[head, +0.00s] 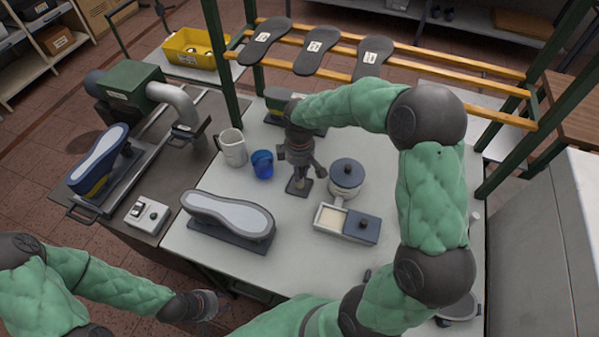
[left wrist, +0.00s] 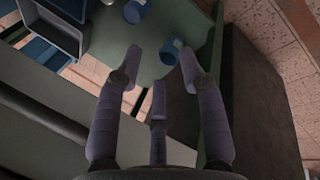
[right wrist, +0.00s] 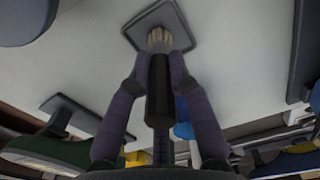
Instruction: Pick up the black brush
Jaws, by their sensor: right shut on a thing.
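The black brush (right wrist: 160,95) has a dark cylindrical handle and pale bristles. In the right wrist view my right gripper (right wrist: 159,68) is shut on the handle, with fingers on both sides. The bristle end points at a dark square pad (right wrist: 160,22) on the table; I cannot tell whether it touches. In the head view my right gripper (head: 302,160) is over the pad (head: 299,187) and mostly hides the brush. My left gripper (head: 207,305) is low at the left, off the table's front edge. In the left wrist view it is open and empty (left wrist: 160,60).
A white mug (head: 233,148) and blue cup (head: 262,164) stand left of my right gripper. A lidded pot (head: 346,178) and lidded tray (head: 333,217) are to its right. Soles rest on a wooden rack (head: 435,72) behind.

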